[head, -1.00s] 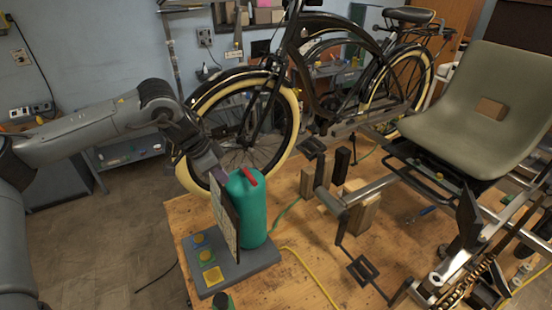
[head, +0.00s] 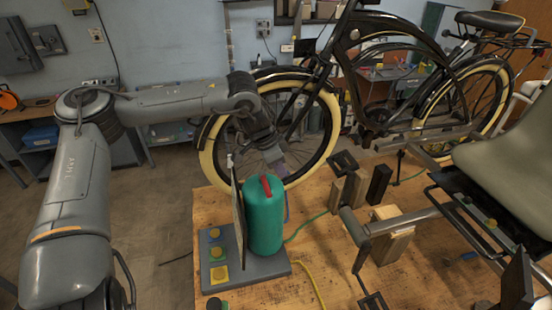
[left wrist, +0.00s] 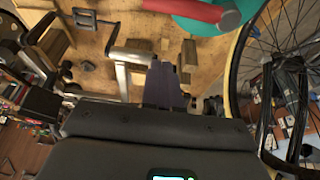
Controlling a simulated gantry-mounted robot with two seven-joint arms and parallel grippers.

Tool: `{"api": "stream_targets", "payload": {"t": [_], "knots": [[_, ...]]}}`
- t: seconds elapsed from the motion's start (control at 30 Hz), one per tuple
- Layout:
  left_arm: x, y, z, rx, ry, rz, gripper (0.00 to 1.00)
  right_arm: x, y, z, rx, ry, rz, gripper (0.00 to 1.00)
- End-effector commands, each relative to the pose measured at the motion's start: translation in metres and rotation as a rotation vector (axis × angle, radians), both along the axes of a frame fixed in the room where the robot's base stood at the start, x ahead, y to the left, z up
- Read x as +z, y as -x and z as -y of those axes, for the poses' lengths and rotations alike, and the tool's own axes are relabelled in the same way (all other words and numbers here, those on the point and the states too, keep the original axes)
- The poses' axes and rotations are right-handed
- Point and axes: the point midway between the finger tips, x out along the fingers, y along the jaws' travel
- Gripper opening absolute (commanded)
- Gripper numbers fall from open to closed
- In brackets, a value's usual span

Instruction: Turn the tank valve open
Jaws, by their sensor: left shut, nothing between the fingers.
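The teal tank (head: 264,222) stands upright on a grey base (head: 250,271) in the head view. Its red valve handle (head: 266,187) lies across the top. In the left wrist view the handle (left wrist: 187,10) and part of the tank (left wrist: 250,8) show at the upper edge. My left gripper (head: 277,160) is just beyond the tank top, apart from the handle as far as I can see; its tips are partly hidden behind the tank. Its fingers (left wrist: 167,75) are shut and empty. My right gripper is in neither view.
A thin upright panel (head: 237,215) stands left of the tank, with coloured buttons (head: 217,253) on the base. A bicycle wheel (head: 207,150) is behind. Wooden blocks (head: 391,245) and metal frame parts stand to the right. Yellow and green cables cross the table.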

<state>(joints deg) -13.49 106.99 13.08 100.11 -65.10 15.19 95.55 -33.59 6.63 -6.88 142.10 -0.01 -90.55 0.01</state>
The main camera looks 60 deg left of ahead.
Motion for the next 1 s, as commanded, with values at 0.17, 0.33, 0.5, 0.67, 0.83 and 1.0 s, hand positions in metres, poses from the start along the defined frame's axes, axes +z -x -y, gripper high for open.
{"api": "stream_targets", "payload": {"t": [0.17,0.33,0.5,0.67,0.83,1.0], "knots": [[-0.022,-0.007,0.001,0.000,-0.002,-0.004,0.00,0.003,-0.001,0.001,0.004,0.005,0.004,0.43],[-0.038,-0.013,0.003,-0.001,-0.001,-0.003,0.00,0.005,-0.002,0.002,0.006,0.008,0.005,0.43],[-0.037,-0.001,0.000,0.002,0.003,0.004,0.00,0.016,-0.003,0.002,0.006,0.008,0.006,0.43],[-0.036,0.010,-0.004,0.004,0.000,0.005,0.00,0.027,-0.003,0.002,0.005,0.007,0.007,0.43],[-0.039,0.018,-0.007,0.006,0.000,0.004,0.00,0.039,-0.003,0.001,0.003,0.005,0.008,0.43],[-0.042,0.022,-0.007,0.004,0.000,0.003,0.00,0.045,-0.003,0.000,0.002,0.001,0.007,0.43]]}}
